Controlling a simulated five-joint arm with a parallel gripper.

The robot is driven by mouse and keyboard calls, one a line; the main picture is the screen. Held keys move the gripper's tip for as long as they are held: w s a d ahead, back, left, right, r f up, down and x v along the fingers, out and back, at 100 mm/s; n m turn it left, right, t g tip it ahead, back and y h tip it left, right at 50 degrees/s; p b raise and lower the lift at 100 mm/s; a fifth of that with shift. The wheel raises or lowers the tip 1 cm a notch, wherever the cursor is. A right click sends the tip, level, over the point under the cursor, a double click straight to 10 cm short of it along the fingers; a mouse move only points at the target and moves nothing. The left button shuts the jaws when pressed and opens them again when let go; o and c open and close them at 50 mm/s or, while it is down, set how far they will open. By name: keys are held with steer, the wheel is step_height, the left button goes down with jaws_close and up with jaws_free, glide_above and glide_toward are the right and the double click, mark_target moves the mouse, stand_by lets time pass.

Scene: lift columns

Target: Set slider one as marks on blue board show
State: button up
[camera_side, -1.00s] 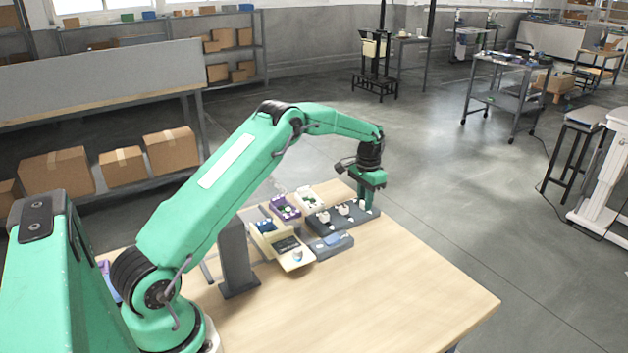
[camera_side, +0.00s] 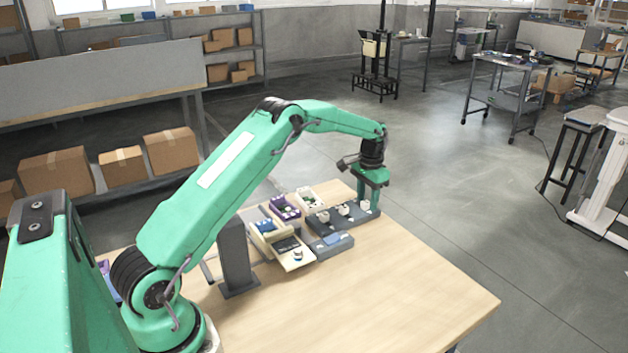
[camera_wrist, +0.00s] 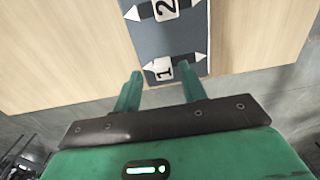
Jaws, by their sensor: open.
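In the wrist view, slider one's white knob marked 1 (camera_wrist: 161,69) sits in a dark slot on the grey slider base (camera_wrist: 172,42), nearer the left end of the slot. White triangles flank the slot. My gripper (camera_wrist: 160,74) is open, with one green finger on each side of the knob's near edge; I cannot tell if either touches. In the side view, my gripper (camera_side: 369,206) is down at the right end of the slider base (camera_side: 331,220), by the end knob (camera_side: 365,206). I cannot clearly make out the blue board or its marks.
The knob marked 2 (camera_wrist: 165,9) stands on the same base beyond slider one. A grey box with a blue top (camera_side: 332,241), a cream console (camera_side: 296,259), a purple tray (camera_side: 285,207) and a white tray (camera_side: 309,200) stand close by. The table's front right (camera_side: 400,275) is clear.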

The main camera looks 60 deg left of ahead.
steer(key=shift+r, duration=3.45)
steer(key=shift+s+d+r, duration=0.1)
steer(key=shift+d+r, duration=0.15)
steer(key=shift+r, duration=0.15)
step_height(320, 180, up, 10)
steer(key=t, duration=0.1)
glide_above(367, 203)
steer(key=s+d, duration=0.6)
steer(key=s+d+r+t, duration=0.2)
steer(key=s+d+r, duration=0.35)
steer(key=s, duration=0.25)
steer(key=s+d+f+t, duration=0.1)
steer(key=s+d, duration=0.1)
steer(key=s, duration=0.9)
steer(key=s+d+f+t, duration=0.1)
steer(key=s+d, duration=0.2)
steer(key=s, duration=0.8)
steer(key=shift+s+d+f+t, duration=0.15)
steer(key=shift+s+d+t, duration=0.15)
steer(key=shift+s+d, duration=0.05)
